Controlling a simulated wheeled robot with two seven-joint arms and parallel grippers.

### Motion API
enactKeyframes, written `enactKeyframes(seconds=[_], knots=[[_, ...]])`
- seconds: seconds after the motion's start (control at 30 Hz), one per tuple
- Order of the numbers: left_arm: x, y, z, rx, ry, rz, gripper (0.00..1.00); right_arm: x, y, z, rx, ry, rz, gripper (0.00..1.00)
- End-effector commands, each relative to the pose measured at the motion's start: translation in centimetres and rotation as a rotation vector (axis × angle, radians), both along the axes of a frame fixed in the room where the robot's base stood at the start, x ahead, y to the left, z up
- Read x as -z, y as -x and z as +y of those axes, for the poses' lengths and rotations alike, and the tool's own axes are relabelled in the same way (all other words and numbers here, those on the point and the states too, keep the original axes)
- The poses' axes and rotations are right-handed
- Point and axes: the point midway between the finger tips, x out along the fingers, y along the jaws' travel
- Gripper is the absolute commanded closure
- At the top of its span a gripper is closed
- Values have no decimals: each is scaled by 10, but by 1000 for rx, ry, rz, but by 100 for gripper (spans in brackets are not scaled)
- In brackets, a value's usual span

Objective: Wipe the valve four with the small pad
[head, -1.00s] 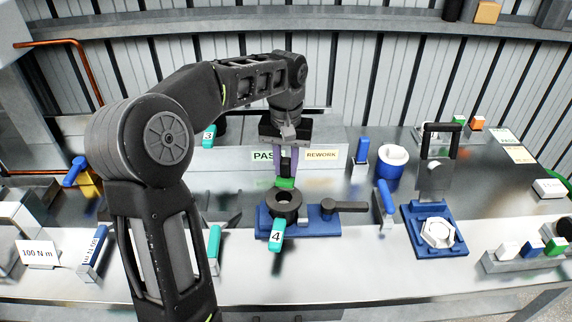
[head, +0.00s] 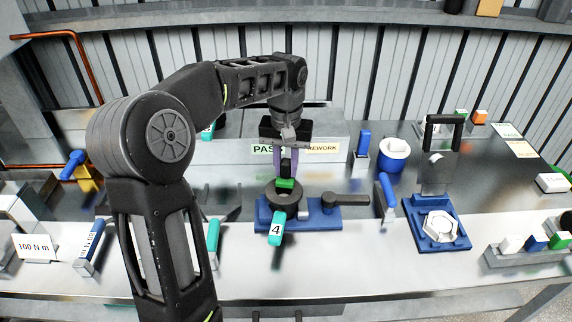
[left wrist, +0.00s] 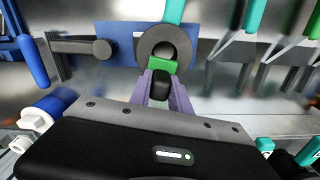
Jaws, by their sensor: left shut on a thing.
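Valve four is a dark round ring with a teal handle tagged 4 (head: 277,229). It lies on a blue base plate (head: 325,216) on the bench. My left gripper (head: 286,170) points down over the back of the valve, its purple fingers shut on the black grip of the small green pad (head: 285,184). The pad sits at the rear part of the ring; I cannot tell whether it touches. In the left wrist view the green pad (left wrist: 162,65) overlaps the valve's ring (left wrist: 150,45), between it and the gripper fingers (left wrist: 163,88). My right gripper is not in view.
A dark lever (head: 346,199) sits on the same base, right of the valve. A blue-handled tool (head: 387,191), a white-and-blue roll (head: 394,154) and a blue fixture with a white nut (head: 439,232) stand further right. PASS and REWORK labels (head: 322,148) are behind. The bench front is mostly clear.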

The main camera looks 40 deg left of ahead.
Motion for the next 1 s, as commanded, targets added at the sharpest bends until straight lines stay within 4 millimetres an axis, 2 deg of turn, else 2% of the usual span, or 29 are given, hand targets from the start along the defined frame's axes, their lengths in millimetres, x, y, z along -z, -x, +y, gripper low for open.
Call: enactKeyframes(seconds=[0.2,0.5,1.0], knots=[[2,0,-1,1,0,0,100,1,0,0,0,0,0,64],[2,-6,-14,1,0,0,100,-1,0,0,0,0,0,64],[2,-4,-10,-1,0,0,100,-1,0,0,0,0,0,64]])
